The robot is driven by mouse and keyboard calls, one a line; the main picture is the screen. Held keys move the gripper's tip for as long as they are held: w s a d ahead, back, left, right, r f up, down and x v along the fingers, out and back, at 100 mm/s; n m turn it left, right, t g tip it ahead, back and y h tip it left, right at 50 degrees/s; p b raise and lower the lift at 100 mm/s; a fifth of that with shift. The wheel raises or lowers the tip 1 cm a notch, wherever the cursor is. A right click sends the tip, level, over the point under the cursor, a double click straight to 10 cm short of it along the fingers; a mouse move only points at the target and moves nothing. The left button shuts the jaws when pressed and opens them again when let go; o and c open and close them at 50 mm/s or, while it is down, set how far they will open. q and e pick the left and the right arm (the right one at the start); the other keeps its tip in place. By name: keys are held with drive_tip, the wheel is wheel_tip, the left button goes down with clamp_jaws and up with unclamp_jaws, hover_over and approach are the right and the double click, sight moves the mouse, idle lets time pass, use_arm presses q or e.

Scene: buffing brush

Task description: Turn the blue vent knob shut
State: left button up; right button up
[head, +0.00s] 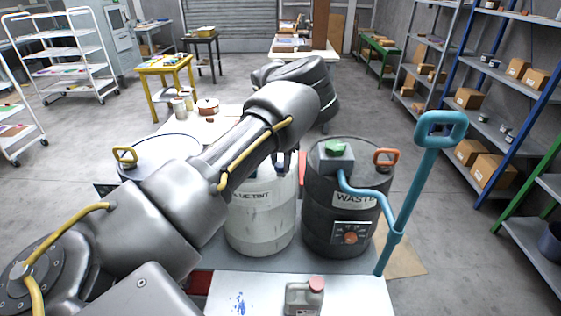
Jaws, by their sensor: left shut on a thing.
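The white drum marked BLUETINT (262,222) stands in the middle, partly covered by my left arm. My left gripper (279,163) points down at this drum's top, mostly hidden behind my own forearm. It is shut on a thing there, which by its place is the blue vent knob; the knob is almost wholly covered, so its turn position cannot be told. My right gripper is not in view.
A black WASTE drum (318,215) with a green knob (335,147) stands close on the right, with a teal long-handled pump (412,185) beside it.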

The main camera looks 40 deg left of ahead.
sight(281, 164)
use_arm(q)
drive_tip(key=shift+w, duration=0.1)
idle(0.4)
drive_tip(key=o, duration=1)
wheel_tip(281, 164, up, 11)
drive_tip(key=b, duration=0.1)
drive_tip(key=shift+f, duration=0.1)
